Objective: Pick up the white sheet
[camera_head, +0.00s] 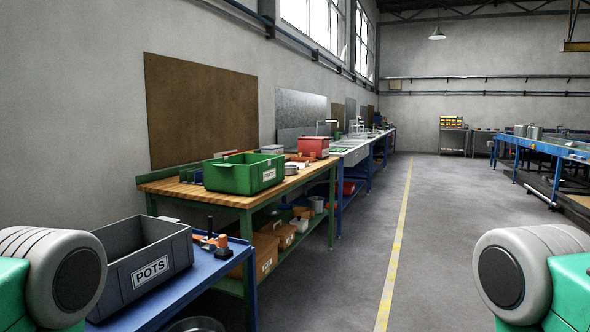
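I cannot make out a white sheet in the head view. A grey bin (150,276) with a white "POTS" label stands on the blue table (215,275) at the lower left. Only rounded grey and green parts of my two arms show, at the lower left and lower right corners. Neither gripper is in the frame.
A green bin (243,172) and a red box (313,147) stand on the wooden workbench (200,190) along the left wall. Small orange and black items (211,239) lie beside the grey bin. The grey floor (345,270) is open, with a yellow line (396,245).

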